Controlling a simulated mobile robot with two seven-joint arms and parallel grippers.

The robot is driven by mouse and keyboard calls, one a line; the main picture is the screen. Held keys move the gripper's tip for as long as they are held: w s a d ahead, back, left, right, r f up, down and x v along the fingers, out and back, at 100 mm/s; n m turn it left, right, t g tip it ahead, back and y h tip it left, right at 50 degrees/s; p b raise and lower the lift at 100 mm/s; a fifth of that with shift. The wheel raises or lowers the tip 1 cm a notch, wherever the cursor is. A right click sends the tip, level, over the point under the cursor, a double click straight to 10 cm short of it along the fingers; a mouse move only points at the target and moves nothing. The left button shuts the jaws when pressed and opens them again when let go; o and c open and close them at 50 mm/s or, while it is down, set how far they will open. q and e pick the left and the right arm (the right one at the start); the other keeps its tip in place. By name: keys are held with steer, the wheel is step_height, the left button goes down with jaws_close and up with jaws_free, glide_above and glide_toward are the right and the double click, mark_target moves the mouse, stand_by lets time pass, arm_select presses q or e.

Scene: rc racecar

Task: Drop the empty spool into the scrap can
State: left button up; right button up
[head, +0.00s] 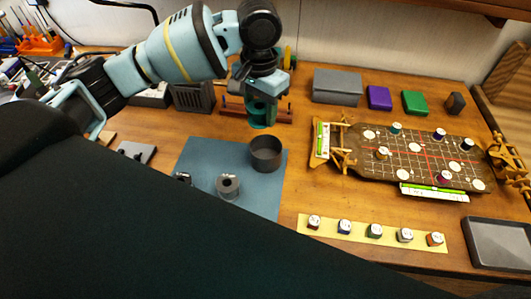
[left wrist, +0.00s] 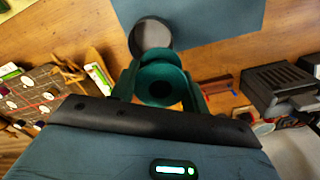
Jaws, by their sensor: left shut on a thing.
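My left gripper (head: 262,108) is shut on the empty spool (head: 259,117), a teal-green reel. The left wrist view shows the spool (left wrist: 160,80) between the two green fingers, with a dark hole in its middle. The scrap can (head: 266,160) is a dark grey round open can on the blue mat (head: 205,158). The spool is above the bench, a little behind the can in the head view. The can (left wrist: 152,36) also shows beyond the spool in the left wrist view. My right gripper is not in view.
A grey spool (head: 228,185) and a small dark part (head: 183,178) are on the mat. A wooden car chassis (head: 415,160) lies to the right, behind a yellow strip (head: 372,232) with several small pots. A grey tray (head: 499,243) is at the far right.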

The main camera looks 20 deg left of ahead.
arm_select(q)
steer(key=shift+f, duration=1.85)
steer(key=o, duration=1)
steer(key=shift+o, duration=0.2)
step_height(320, 180, up, 8)
steer(key=shift+f, duration=0.15)
